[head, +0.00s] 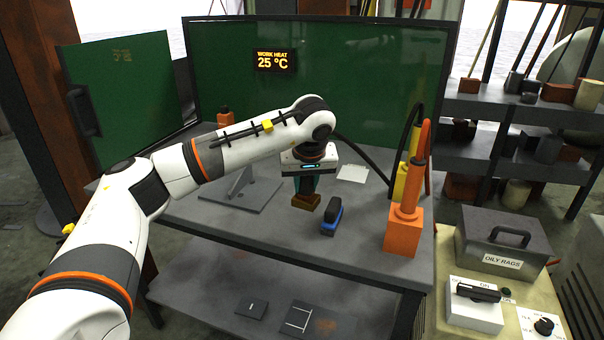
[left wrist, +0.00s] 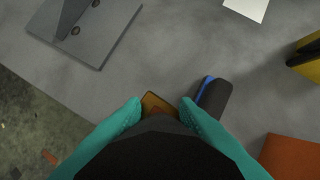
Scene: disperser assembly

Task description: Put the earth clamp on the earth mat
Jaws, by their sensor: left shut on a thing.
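My left gripper (head: 306,190) is above the workbench, right of its middle. Its teal fingers are shut on a small brown, copper-coloured block (head: 306,203), which looks like the earth clamp. In the left wrist view the block (left wrist: 155,102) shows between the two fingertips, its rear part hidden by the gripper. It appears held above the bench top. I cannot tell for sure which thing is the earth mat. A grey plate with an upright bracket (head: 241,190) lies left of the gripper, and a pale flat sheet (head: 352,173) lies behind it to the right. My right gripper is not in view.
A blue and black object (head: 332,216) lies close to the right of the held block. An orange stand (head: 403,235) and a yellow cylinder (head: 412,180) stand at the bench's right end. A green screen (head: 330,70) closes the back. Bare bench top (head: 290,235) lies in front.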

